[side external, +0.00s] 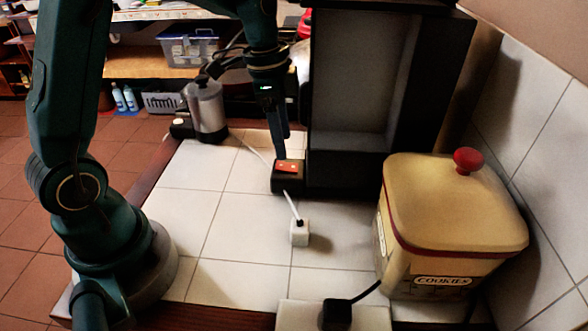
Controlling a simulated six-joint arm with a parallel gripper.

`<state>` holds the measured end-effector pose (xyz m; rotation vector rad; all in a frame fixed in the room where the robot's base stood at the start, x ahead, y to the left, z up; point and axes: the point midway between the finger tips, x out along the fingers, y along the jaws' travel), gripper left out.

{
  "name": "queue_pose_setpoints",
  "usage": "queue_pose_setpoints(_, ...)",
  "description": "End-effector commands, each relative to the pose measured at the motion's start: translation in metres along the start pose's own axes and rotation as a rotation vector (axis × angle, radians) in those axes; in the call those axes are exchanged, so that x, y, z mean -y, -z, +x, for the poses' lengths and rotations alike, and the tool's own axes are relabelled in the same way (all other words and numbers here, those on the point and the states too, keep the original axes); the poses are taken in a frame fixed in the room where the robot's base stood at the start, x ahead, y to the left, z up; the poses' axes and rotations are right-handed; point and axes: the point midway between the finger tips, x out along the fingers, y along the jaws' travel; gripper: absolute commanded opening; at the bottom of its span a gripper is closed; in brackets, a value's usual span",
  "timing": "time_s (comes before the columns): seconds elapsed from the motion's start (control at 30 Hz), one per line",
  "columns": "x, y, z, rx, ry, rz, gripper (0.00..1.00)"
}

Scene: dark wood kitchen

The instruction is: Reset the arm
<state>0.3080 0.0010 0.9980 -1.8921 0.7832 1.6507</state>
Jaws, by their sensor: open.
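My gripper (282,140) hangs pointing down over the back of the tiled counter (235,215), just left of a tall black open cabinet. It is open, and I see nothing held between its fingers. A small black block with an orange-red top (287,167) sits just below the fingertips. I cannot tell whether the fingertips touch it. My arm rises from its base at the left and arches over to the gripper.
The black cabinet (365,75) stands at the back. A cream cookie jar (450,205) with a red knob is at the right. A metal pot (205,105) stands behind left. The counter's left middle is clear.

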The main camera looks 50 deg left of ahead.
Motion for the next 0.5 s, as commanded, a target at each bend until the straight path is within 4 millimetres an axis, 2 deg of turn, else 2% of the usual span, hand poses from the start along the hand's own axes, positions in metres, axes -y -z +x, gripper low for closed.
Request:
queue_pose_setpoints(0.1, 0.000, 0.000, -0.009, -0.001, 0.002, -0.001, 0.62)
queue_pose_setpoints(0.4, -0.001, 0.000, -0.009, 0.001, -0.001, 0.000, 0.62)
queue_pose_setpoints(0.5, -0.001, 0.004, -0.017, -0.013, 0.019, 0.012, 0.62)
